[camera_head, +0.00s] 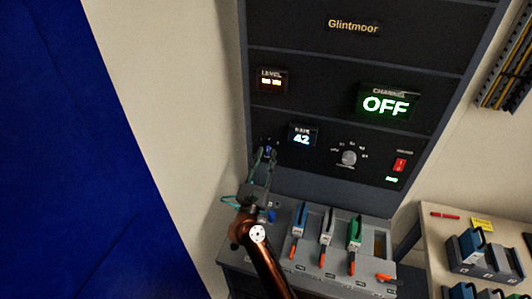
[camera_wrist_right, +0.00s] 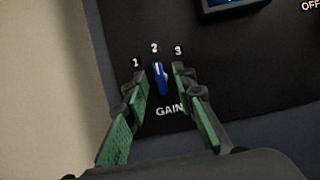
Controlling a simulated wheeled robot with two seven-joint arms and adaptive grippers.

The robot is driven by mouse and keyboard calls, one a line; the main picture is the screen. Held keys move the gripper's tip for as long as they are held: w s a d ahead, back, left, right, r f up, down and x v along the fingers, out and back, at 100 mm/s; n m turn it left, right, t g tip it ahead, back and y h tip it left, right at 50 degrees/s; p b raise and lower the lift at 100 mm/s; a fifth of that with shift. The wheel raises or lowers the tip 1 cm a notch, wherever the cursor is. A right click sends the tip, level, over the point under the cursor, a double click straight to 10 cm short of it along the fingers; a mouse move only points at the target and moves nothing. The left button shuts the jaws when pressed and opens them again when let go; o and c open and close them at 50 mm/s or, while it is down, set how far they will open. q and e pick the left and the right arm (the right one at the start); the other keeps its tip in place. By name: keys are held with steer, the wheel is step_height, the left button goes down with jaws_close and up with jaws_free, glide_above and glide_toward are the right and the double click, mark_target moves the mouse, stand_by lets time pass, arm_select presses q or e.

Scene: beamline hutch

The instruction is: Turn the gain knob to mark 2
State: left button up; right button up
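The blue gain knob (camera_wrist_right: 160,79) is on the black panel, above the word GAIN, with marks 1, 2 and 3 in an arc over it. Its upper end points up close to mark 2 (camera_wrist_right: 154,47), with a slight tilt. My right gripper (camera_wrist_right: 160,78) is open, with one green-padded finger on each side of the knob and a visible gap on both sides. In the head view the right gripper (camera_head: 265,155) reaches up to the panel's lower left, and its fingers partly hide the knob (camera_head: 268,151). My left gripper is not in view.
A display reading 42 (camera_head: 302,138) is up and right of the gain knob. A grey round selector (camera_head: 349,158) and a red switch (camera_head: 400,165) are further right. Below is a bench with several coloured-handled modules (camera_head: 327,225). A side table (camera_head: 440,240) is at right.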

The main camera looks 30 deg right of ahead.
step_height(320, 180, up, 10)
steer(key=shift+f, duration=0.1)
stand_by(0.7)
